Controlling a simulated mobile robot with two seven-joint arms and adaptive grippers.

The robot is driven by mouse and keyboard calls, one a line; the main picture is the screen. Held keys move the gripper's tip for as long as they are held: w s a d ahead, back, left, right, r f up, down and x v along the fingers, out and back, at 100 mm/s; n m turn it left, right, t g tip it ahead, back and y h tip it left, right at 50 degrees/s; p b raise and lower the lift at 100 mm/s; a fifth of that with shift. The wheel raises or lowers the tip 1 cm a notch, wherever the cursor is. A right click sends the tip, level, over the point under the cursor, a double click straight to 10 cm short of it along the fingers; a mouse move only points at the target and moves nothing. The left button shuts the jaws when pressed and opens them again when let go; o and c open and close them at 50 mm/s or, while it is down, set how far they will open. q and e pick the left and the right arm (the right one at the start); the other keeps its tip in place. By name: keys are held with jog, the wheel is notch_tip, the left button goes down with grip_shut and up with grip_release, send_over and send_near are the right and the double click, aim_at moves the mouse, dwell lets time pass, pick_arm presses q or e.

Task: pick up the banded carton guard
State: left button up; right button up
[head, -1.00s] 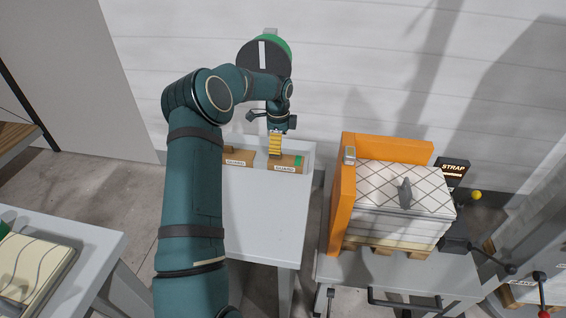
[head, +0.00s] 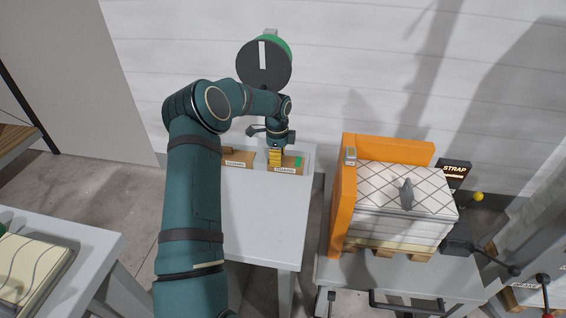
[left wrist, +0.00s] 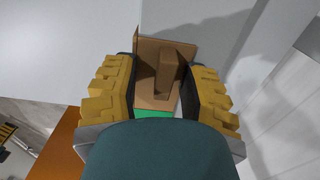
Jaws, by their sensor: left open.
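The banded carton guard (head: 291,169) is a brown cardboard piece with a green band and a white label, near the far end of the grey table. My left gripper (head: 275,158) is over its left part, pointing down. In the left wrist view the guard (left wrist: 163,50) shows between the open yellow fingers of my left gripper (left wrist: 167,93), with a raised brown rib in the middle and green at its lower edge. A gap shows beside the rib; I cannot tell whether the fingers touch the cardboard. My right gripper is not in view.
A second labelled brown guard (head: 236,163) without a visible green band lies close to the left. The grey table (head: 262,215) is bare in front. An orange corner frame (head: 343,200) with a stack of pale, cross-strapped sheets (head: 385,181) stands to the right.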

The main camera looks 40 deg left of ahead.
pick_arm(q)
jog(key=shift+c, duration=0.4)
jog(key=shift+f, duration=0.1)
grip_shut()
